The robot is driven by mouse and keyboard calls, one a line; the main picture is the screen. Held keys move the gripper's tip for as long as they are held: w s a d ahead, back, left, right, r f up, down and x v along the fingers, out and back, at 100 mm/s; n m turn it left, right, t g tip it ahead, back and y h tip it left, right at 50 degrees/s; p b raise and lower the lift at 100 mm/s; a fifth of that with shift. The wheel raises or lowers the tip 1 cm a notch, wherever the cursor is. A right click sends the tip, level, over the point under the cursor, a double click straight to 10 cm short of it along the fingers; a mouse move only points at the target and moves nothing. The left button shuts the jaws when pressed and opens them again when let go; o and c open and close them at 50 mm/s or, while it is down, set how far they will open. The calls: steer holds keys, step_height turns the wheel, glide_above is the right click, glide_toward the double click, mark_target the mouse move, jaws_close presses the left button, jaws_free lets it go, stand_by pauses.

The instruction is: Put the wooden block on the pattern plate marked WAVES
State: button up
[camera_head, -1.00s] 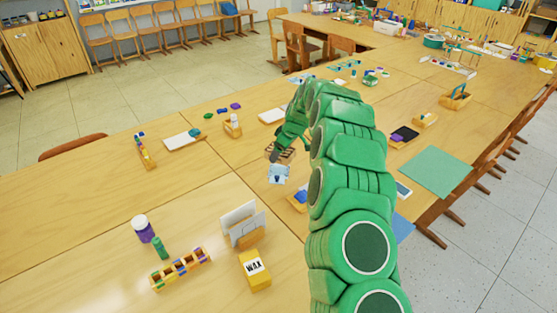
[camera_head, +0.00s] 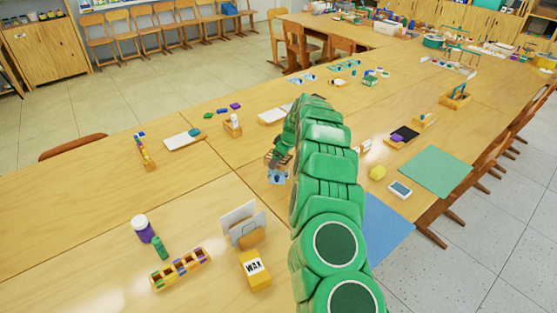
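My green arm reaches across the table, and my gripper (camera_head: 281,156) is small and partly hidden by the arm's end. It is low over the table near a small light-blue plate-like piece (camera_head: 278,178) with a darker mark. I cannot read that mark, nor tell whether the gripper touches the piece. A dark-striped brown piece shows partly around the gripper, too small to identify. I cannot make out the wooden block or the word WAVES anywhere. Whether the gripper's fingers are open or shut does not show.
A yellow WAX box (camera_head: 255,270), a card holder (camera_head: 243,224), a purple jar with a white lid (camera_head: 143,229) and a wooden rack (camera_head: 181,270) stand in front.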

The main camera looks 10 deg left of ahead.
steer(key=shift+f, duration=0.35)
steer(key=shift+f, duration=0.6)
steer(key=o, duration=1.1)
steer(key=shift+a+r, duration=0.1)
steer(key=shift+r, duration=0.55)
steer(key=v, duration=1.2)
steer(key=shift+f, duration=0.1)
